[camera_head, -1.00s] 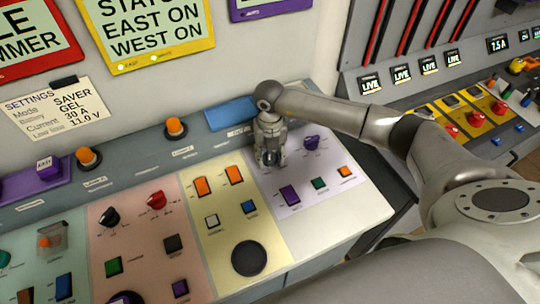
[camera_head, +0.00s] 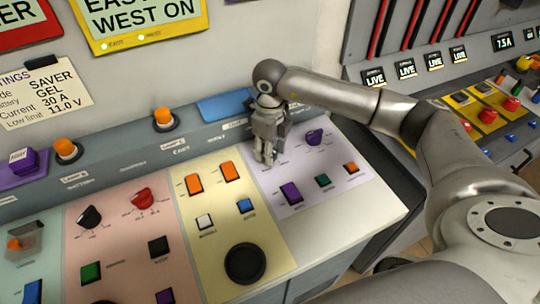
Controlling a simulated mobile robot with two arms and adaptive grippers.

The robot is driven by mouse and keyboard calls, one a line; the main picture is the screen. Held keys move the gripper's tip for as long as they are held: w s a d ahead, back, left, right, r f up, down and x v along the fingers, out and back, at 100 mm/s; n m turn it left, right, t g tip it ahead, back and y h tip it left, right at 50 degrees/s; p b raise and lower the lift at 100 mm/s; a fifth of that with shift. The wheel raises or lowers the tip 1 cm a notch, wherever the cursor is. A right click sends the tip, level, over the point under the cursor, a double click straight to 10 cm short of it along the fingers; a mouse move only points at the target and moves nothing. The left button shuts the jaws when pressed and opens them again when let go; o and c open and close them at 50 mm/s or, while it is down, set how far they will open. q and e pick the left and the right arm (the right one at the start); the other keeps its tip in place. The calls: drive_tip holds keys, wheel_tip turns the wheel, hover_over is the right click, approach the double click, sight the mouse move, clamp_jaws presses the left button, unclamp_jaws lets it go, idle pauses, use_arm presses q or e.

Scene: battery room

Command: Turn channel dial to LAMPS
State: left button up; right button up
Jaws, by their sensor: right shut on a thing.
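The lilac panel (camera_head: 333,168) is at the right end of the sloping console. My right gripper (camera_head: 265,160) points down at this panel's upper left, at the border with the yellow panel. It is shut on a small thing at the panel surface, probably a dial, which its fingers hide. I cannot read that dial's pointer or labels. A purple dial (camera_head: 314,137) stands free to the right of the gripper. A black dial (camera_head: 89,217) and a red dial (camera_head: 141,199) sit on the pink panel. My left gripper is not in view.
Orange rocker switches (camera_head: 229,171) are close left of my right gripper. A purple switch (camera_head: 291,193), a green one (camera_head: 323,181) and an orange one (camera_head: 352,168) lie below right. A blue plate (camera_head: 224,106) is behind. Another console (camera_head: 490,120) stands at right.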

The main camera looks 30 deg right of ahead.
drive_tip(key=shift+w+n+b, duration=0.1)
drive_tip(key=shift+n+b, duration=0.6)
drive_tip(key=shift+n, duration=0.3)
drive_tip(key=o, duration=1)
wheel_tip(320, 180, up, 12)
drive_tip(key=shift+r, duration=0.1)
